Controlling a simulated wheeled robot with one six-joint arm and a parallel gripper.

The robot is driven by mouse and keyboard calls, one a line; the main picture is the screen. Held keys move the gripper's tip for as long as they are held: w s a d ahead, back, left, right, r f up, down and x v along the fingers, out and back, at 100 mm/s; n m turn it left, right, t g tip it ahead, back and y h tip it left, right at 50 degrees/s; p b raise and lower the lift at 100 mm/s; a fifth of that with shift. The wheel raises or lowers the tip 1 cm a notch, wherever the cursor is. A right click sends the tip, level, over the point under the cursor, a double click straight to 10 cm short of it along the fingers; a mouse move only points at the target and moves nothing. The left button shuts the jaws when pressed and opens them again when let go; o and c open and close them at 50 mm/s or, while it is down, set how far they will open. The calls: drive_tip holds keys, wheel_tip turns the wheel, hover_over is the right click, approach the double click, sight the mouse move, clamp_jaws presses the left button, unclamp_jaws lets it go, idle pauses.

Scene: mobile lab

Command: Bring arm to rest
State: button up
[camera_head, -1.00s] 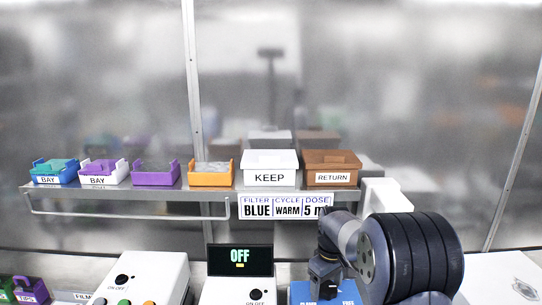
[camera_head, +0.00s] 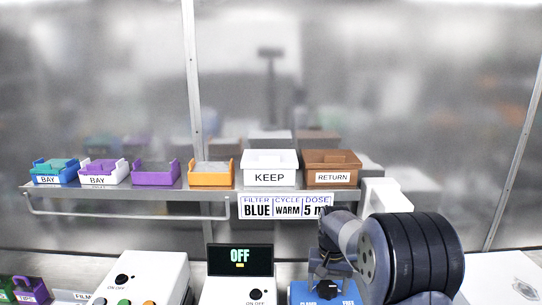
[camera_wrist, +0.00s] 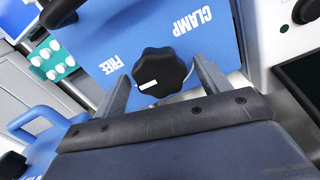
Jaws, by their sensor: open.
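My arm stands at the right front in the head view, its wrist (camera_head: 330,255) over a blue panel (camera_head: 305,290) with CLAMP and FREE labels. In the wrist view my gripper (camera_wrist: 163,75) is open, with one finger on each side of a black knob (camera_wrist: 165,80). The knob has a white mark pointing left, toward the FREE side. The jaws hold nothing that I can see; whether the fingers touch the knob I cannot tell. The knob also shows below the wrist in the head view (camera_head: 328,288).
A shelf (camera_head: 210,191) behind holds coloured trays, a white KEEP bin (camera_head: 269,172) and a brown RETURN bin (camera_head: 331,172). A display (camera_head: 240,260) reading OFF stands left of my arm. A teal rack (camera_wrist: 53,60) is at left in the wrist view.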

drive_tip(key=m, duration=0.4)
drive_tip(key=shift+m, duration=2.3)
